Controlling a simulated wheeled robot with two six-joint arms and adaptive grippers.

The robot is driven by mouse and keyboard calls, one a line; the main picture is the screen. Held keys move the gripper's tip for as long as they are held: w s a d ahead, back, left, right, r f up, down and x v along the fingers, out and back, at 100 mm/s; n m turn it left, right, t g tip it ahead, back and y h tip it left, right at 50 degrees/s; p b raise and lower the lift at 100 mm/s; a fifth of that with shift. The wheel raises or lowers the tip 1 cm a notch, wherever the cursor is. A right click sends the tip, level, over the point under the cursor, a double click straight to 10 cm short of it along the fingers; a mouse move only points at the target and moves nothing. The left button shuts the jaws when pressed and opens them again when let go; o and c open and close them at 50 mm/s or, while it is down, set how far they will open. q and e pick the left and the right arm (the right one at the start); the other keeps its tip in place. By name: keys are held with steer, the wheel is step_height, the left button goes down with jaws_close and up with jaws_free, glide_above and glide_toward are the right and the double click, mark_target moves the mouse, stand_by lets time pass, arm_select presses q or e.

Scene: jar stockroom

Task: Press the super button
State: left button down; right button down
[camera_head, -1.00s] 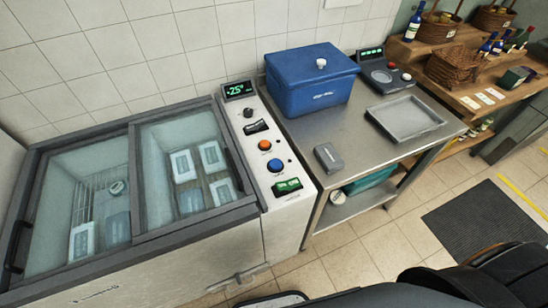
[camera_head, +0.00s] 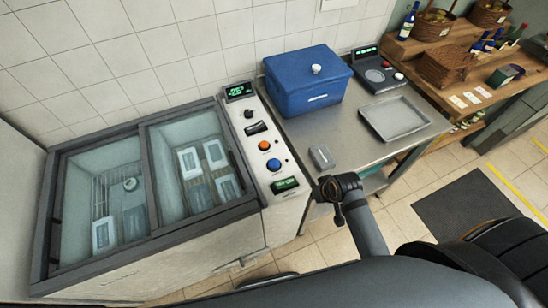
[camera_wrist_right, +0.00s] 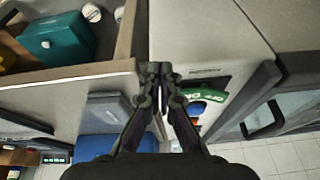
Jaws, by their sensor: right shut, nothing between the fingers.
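The freezer's control panel (camera_head: 262,140) carries an orange round button (camera_head: 264,145) and, nearer me, a blue round button (camera_head: 273,164). Their small labels are too small to read, so I cannot tell which is marked super. My right gripper (camera_head: 330,192) is shut and empty, to the right of the panel's near end and apart from the buttons. In the right wrist view, the blue button (camera_wrist_right: 197,108) is partly hidden beside my fingers (camera_wrist_right: 160,72). My left gripper is not in view.
The chest freezer (camera_head: 153,257) with glass lids stands left of the panel. The steel table (camera_head: 355,150) on the right holds a blue box (camera_head: 308,88), a small grey block (camera_head: 322,157), a scale (camera_head: 378,76) and a grey tray (camera_head: 394,118). A floor mat (camera_head: 460,205) lies at right.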

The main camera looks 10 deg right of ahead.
step_height(320, 180, up, 4)
steer(key=w+a+y, duration=0.1)
steer(key=w+a, duration=0.1)
steer(key=w, duration=0.1)
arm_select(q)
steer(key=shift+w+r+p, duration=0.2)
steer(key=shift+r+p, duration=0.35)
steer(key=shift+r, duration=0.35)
arm_select(e)
step_height(320, 180, up, 5)
steer(key=t+y, duration=0.2)
steer(key=y, duration=0.3)
glide_above(276, 164)
steer(key=shift+r, duration=0.1)
